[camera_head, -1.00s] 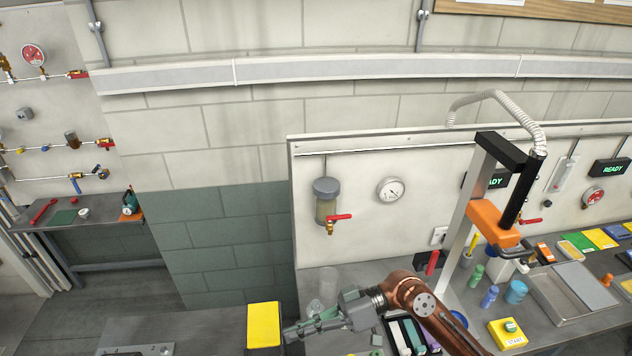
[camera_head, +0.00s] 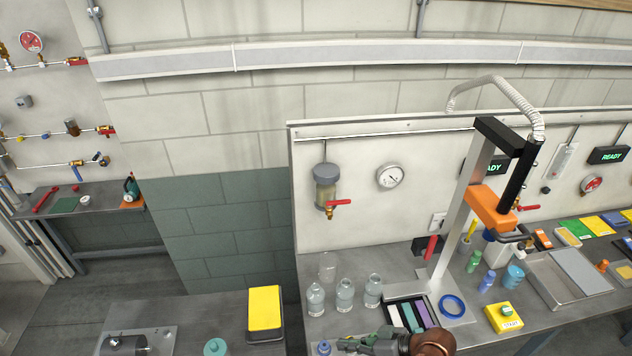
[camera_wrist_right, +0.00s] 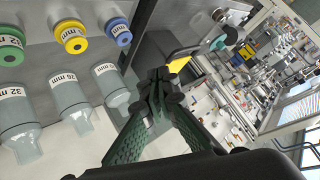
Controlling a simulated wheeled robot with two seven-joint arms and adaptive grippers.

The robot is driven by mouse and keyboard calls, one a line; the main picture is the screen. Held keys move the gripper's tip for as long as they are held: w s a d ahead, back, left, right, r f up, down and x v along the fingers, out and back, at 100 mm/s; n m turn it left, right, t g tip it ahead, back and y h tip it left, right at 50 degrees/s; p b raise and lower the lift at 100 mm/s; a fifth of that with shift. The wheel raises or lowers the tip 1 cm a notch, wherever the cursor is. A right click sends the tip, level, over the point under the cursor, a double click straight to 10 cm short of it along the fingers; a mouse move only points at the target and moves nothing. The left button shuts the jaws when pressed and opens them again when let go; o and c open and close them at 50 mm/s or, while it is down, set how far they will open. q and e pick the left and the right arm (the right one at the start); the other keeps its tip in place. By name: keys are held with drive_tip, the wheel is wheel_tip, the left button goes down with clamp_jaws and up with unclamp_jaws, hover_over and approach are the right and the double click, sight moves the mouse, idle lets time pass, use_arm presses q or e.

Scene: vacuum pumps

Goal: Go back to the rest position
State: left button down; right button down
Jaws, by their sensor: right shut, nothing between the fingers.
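My right gripper (camera_head: 352,344) is at the bottom edge of the head view, low at the near side of the right bench, with its brown arm link at its right. Its green fingers are shut and empty. In the right wrist view its fingertips (camera_wrist_right: 160,80) meet, with nothing between them. My left gripper is not in view.
Clear bottles (camera_head: 345,293) and a tray with coloured strips (camera_head: 408,313) stand near my right gripper. A blue ring (camera_head: 452,306) lies beside the post of an orange-and-black stand (camera_head: 492,205). A yellow-topped block (camera_head: 265,308) lies on the left bench.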

drive_tip(key=s+d+f+m+h, duration=0.5)
drive_tip(key=s+d, duration=0.4)
drive_tip(key=d, duration=0.4)
drive_tip(key=s+d+f+m+h, duration=0.3)
drive_tip(key=s+d+f+h, duration=0.5)
drive_tip(key=d, duration=0.5)
drive_tip(key=s+f+g+y+b, duration=0.15)
drive_tip(key=f+b, duration=0.45)
drive_tip(key=f, duration=1.6)
drive_tip(key=s+f+y+b, duration=0.1)
drive_tip(key=s+f+b, duration=0.4)
drive_tip(key=f, duration=1.7)
drive_tip(key=s+f+g+b, duration=0.1)
drive_tip(key=s+f+b, duration=0.4)
drive_tip(key=s+f, duration=0.4)
drive_tip(key=s+f+n+g+b, duration=0.1)
drive_tip(key=s+f+b, duration=0.5)
drive_tip(key=f, duration=1)
drive_tip(key=s, duration=0.3)
drive_tip(key=shift+s+a+f, duration=0.15)
drive_tip(key=shift+s, duration=0.25)
